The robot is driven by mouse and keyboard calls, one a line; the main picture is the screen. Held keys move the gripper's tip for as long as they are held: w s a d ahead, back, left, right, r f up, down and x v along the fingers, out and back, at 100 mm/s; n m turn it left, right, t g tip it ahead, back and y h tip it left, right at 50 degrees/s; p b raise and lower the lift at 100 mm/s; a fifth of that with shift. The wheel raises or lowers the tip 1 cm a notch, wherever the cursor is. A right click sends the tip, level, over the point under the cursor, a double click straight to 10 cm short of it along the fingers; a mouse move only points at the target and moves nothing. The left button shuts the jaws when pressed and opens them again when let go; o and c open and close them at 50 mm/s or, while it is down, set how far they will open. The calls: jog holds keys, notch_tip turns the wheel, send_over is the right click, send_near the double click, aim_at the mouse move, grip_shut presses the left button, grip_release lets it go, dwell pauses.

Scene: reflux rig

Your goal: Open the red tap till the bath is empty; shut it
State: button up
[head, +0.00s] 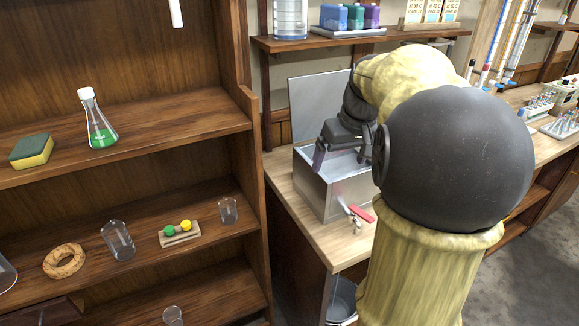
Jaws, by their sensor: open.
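The bath (318,198) is a silver metal box on the wooden bench, with its lid (312,92) raised at the back. The red tap (361,213) is on the front of the bath near its lower right corner, with a metal spout (355,227) below the handle. My gripper (323,158) is open and over the bath's left part, up and to the left of the tap and apart from it. My arm hides the bath's right side. The liquid level inside is not clear.
A bucket (343,300) stands below the bench, partly hidden by my arm. A shelf unit at left holds a flask (98,120), a sponge (32,151), a cork ring (64,261) and beakers. Shelves with bottles (350,16) hang above the bench.

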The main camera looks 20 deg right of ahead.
jog(key=s+a+r+p, duration=0.1)
jog(key=s+a+p, duration=0.3)
jog(key=a+p, duration=0.3)
jog(key=s+a+r+p, duration=0.2)
jog(key=s+a+p, duration=0.2)
jog(key=a+p, duration=0.4)
jog(key=p, duration=0.4)
jog(key=shift+a+r+g, duration=0.2)
jog(key=shift+r+g, duration=0.1)
jog(key=shift+g, duration=0.1)
jog(key=shift+s, duration=0.1)
jog(key=shift+n, duration=0.3)
jog(key=s+a+f, duration=0.2)
jog(key=s, duration=0.1)
jog(key=shift+a+f, duration=0.1)
jog(key=shift+f, duration=0.1)
dwell(4.8)
